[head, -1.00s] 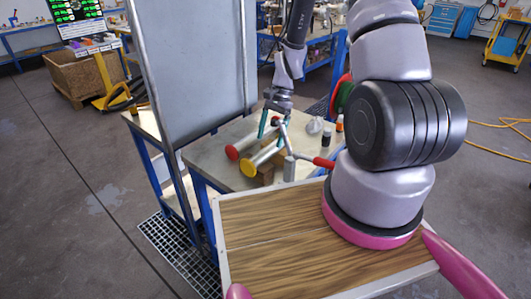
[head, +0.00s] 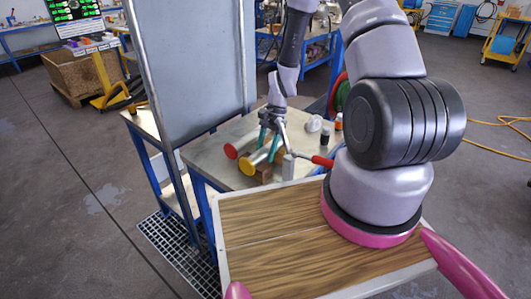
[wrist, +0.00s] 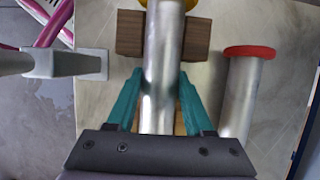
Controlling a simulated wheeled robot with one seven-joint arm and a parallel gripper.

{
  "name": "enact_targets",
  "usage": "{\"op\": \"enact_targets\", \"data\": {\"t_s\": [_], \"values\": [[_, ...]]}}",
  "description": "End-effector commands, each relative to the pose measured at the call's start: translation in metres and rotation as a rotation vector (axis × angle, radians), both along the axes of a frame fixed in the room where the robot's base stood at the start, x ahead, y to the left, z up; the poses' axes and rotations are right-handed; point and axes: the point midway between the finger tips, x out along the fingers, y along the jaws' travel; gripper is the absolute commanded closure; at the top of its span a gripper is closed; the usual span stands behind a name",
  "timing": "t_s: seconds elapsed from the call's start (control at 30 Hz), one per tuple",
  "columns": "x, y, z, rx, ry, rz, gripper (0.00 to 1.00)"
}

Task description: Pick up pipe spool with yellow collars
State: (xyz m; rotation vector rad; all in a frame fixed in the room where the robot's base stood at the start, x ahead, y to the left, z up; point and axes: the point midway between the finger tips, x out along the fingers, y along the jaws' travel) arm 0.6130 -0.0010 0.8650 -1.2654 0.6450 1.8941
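The pipe spool with yellow collars (head: 246,167) lies on wooden support blocks on the metal table. In the wrist view its silver tube (wrist: 163,60) runs up the middle, with part of a yellow collar at the top edge. Its far end is hidden by my gripper in the head view. My gripper (head: 269,148) is over the tube, with its teal fingers on either side.
A spool with red collars (head: 231,152) lies just left, close to my gripper; it shows right in the wrist view (wrist: 240,90). Small bottles (head: 326,137) are behind. A tall grey panel (head: 190,70) rises left.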

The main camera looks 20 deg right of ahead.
Motion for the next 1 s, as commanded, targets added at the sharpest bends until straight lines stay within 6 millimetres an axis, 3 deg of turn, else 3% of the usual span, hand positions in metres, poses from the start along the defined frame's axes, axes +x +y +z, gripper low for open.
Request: {"op": "enact_targets", "data": {"t_s": [0.5, 0.87, 1.0], "values": [[0.001, 0.0, 0.004, 0.001, -0.001, 0.001, 1.0], [0.001, 0.0, 0.038, -0.001, -0.004, 0.001, 1.0], [0.014, -0.019, 0.036, 0.0, -0.001, -0.003, 1.0]]}}
